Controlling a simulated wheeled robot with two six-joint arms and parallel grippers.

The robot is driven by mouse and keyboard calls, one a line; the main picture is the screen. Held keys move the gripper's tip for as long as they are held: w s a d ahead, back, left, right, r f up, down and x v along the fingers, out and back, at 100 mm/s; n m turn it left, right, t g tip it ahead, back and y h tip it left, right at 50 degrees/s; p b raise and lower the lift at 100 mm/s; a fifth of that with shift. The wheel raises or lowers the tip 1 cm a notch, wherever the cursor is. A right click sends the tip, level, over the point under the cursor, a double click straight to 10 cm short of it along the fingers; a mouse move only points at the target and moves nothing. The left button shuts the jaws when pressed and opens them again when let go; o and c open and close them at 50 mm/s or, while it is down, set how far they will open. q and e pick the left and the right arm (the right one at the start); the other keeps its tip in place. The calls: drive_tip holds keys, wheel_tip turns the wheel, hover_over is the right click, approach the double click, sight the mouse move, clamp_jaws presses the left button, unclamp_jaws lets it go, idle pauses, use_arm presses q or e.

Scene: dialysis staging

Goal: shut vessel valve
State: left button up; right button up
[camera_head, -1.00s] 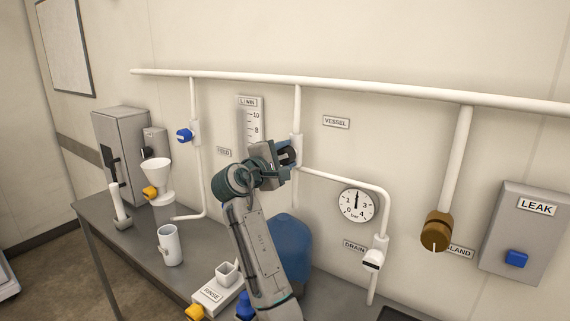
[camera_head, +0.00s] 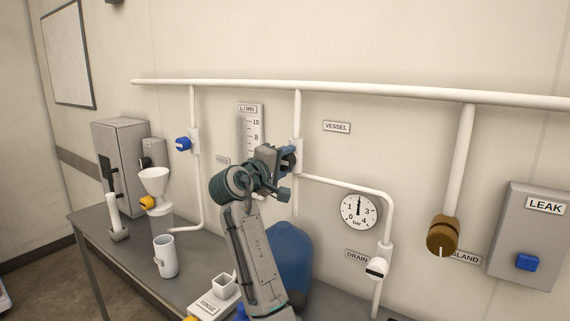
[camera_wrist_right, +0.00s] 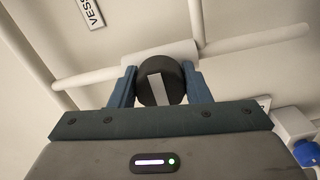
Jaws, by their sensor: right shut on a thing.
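The vessel valve is on the white vertical pipe left of the VESSEL label (camera_head: 336,127). Its round black knob (camera_wrist_right: 172,76) with a pale bar shows in the right wrist view, in front of a white valve body (camera_wrist_right: 150,53). The bar stands nearly upright there, roughly across the long pipe. My right gripper (camera_head: 287,160) is at the valve in the head view. Its two blue fingers (camera_wrist_right: 160,88) sit on either side of the knob, shut on it. The gripper hides most of the valve in the head view. My left gripper is not in view.
A blue tank (camera_head: 291,255) stands below. The counter (camera_head: 190,287) holds a mug (camera_head: 165,256) and a rinse box (camera_head: 213,304).

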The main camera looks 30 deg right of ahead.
drive_tip(key=shift+f, duration=0.2)
drive_tip(key=o, duration=1)
drive_tip(key=shift+r, duration=0.1)
drive_tip(key=shift+s+a, duration=0.2)
drive_tip(key=shift+a, duration=0.3)
drive_tip(key=b+v, duration=0.3)
drive_tip(key=v, duration=0.7)
